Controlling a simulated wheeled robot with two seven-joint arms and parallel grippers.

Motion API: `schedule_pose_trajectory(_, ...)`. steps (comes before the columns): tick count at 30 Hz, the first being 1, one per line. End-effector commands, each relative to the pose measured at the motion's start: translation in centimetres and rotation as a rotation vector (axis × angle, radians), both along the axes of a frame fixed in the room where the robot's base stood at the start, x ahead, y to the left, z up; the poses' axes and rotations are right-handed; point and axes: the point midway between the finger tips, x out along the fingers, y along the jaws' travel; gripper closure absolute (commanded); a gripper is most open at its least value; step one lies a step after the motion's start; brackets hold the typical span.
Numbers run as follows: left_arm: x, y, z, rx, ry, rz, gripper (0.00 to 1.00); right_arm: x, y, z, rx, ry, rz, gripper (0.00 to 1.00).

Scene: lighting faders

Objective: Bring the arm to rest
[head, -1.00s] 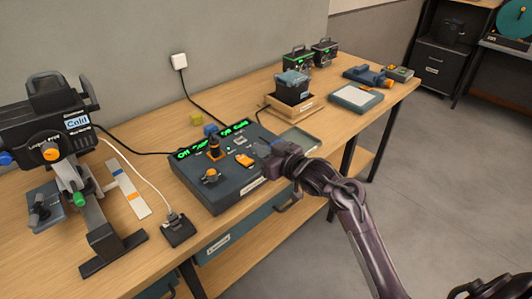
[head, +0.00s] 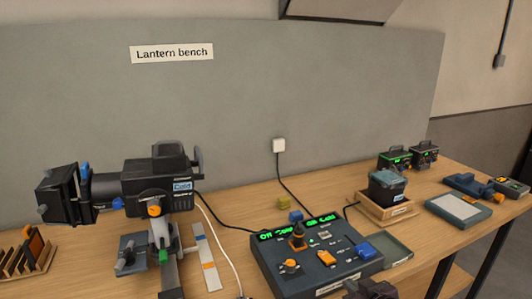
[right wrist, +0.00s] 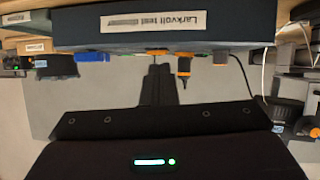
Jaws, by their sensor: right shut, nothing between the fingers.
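The dark dimmer console (head: 345,278) sits on the bench with a lit green display (head: 297,227), an upright black-and-orange lever (head: 298,238), an orange fader cap (head: 327,257) and a blue one (head: 365,250). My right gripper (head: 368,289) is at the bottom edge of the head view, in front of the console's near right side and partly cut off. In the right wrist view its fingers (right wrist: 159,85) are together and empty. There the console's front, labelled "Larkvolt test dimmer" (right wrist: 147,20), appears upside down, apart from the fingers. My left gripper is not in view.
A lantern (head: 158,185) on a stand is at the left. Right of the console are a shallow green tray (head: 395,252), a dark box in a wooden tray (head: 388,188) and a pale-topped pad (head: 458,208).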

Motion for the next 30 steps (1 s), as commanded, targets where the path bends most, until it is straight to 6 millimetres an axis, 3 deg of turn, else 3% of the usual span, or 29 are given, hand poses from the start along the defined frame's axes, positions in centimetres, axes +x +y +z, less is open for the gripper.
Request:
schedule_pose_trajectory(1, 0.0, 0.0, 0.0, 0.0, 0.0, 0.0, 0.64, -2.6, 0.6, -1.7, -0.035, 0.088, -0.029, 1.0)
schedule_pose_trajectory(3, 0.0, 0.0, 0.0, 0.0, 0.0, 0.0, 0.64, -5.7, 0.9, -3.3, -0.076, 0.199, -0.065, 1.0)
schedule_pose_trajectory(7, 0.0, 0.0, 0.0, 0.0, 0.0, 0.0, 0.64, -10.5, 1.5, -5.0, -0.114, 0.366, -0.102, 1.0)
schedule_pose_trajectory(13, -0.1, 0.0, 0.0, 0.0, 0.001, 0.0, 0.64, -16.7, 2.4, -6.1, -0.133, 0.571, -0.121, 1.0)
schedule_pose_trajectory(21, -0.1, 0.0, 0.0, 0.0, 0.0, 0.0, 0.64, -23.9, 3.7, -6.3, -0.118, 0.803, -0.113, 1.0)
schedule_pose_trajectory(30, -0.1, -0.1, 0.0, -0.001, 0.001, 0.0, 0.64, -22.4, 3.9, -13.4, -0.125, 0.834, -0.109, 1.0)
